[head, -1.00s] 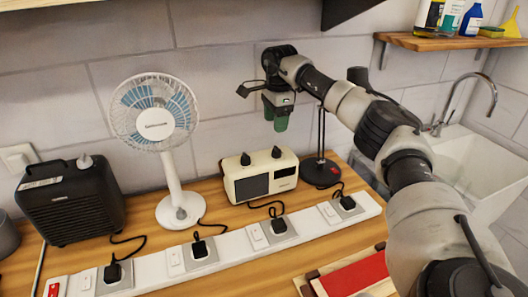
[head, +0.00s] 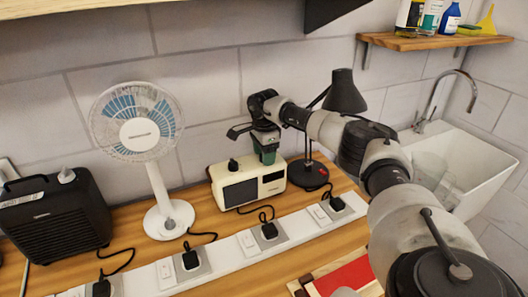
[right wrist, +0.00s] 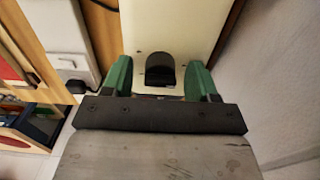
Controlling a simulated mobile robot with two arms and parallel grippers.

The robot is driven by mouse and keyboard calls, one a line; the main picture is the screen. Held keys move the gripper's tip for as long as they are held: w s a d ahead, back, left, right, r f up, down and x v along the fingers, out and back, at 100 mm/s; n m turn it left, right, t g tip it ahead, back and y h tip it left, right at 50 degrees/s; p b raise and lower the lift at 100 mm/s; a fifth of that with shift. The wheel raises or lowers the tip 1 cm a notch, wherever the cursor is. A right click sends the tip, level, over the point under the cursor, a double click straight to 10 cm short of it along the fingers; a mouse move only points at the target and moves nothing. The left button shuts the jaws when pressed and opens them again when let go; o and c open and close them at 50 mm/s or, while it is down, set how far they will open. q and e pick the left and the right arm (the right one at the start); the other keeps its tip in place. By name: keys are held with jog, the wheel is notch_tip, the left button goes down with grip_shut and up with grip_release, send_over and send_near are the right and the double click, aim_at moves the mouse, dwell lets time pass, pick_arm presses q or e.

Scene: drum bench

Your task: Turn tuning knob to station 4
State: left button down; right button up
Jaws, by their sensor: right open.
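A cream radio (head: 228,193) with a dark speaker grille and a small display stands on the wooden bench against the wall. One black knob (head: 233,164) shows on the left of its top. My right gripper (head: 267,158), with green fingers, points down at the right part of the radio's top and hides the second knob in the head view. In the right wrist view that black knob (right wrist: 160,70) sits between the open green fingers (right wrist: 160,78), with a gap on both sides. Station marks cannot be made out. My left gripper is not in view.
A white fan (head: 160,200) and a black heater (head: 55,215) stand left of the radio. A black lamp (head: 345,92) stands just right of it. A white power strip (head: 225,252) with plugs and cords runs along the front. A sink (head: 470,165) is at the right.

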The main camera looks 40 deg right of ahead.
jog(key=shift+c, duration=0.4)
jog(key=c, duration=0.9)
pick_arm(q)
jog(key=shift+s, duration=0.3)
pick_arm(e)
jog(key=shift+o, duration=0.2)
